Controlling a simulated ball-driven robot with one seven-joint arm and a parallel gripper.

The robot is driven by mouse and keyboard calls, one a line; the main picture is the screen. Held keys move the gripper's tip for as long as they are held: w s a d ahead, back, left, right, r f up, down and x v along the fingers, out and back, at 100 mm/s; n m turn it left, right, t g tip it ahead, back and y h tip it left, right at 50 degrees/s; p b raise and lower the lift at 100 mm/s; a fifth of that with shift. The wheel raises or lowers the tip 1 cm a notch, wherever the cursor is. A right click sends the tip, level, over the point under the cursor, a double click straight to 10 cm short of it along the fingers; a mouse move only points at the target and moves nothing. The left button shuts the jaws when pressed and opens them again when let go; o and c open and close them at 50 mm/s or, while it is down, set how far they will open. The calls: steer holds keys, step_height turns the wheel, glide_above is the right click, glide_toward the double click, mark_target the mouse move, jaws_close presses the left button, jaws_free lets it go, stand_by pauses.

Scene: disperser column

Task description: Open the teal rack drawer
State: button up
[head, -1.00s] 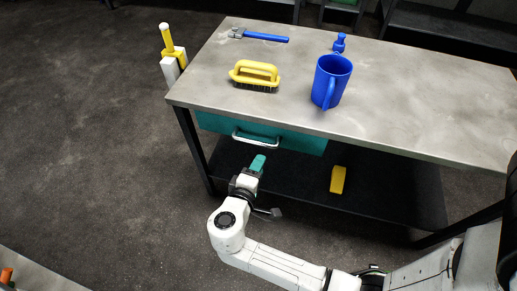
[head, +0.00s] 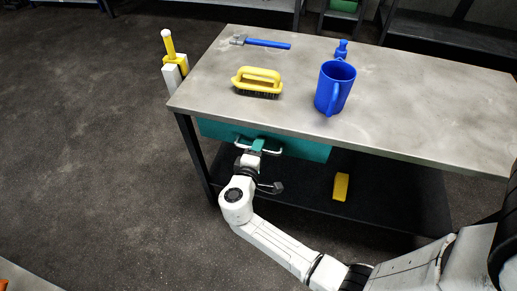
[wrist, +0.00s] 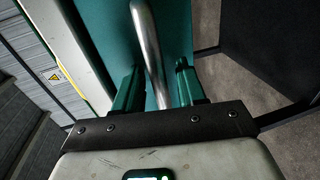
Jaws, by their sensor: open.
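The teal drawer (head: 307,148) sits under the grey tabletop, with its front flush beneath the table edge as far as I can tell. Its curved metal handle (head: 273,152) is on the drawer front. In the wrist view the teal front (wrist: 105,28) fills the upper middle, and the handle bar (wrist: 150,45) runs down between my fingers. My gripper (head: 258,145) is at the handle; it also shows in the wrist view (wrist: 158,88), its teal fingers open on either side of the bar. The handle's far end is hidden by my gripper in the head view.
On the tabletop (head: 420,110) are a yellow brush (head: 258,76), a blue mug (head: 335,90), a blue hammer (head: 265,43) and a small blue object (head: 342,48). A yellow block (head: 341,186) lies on the black lower shelf (head: 390,195). Black table legs flank the shelf.

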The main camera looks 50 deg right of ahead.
jaws_close()
stand_by(0.4)
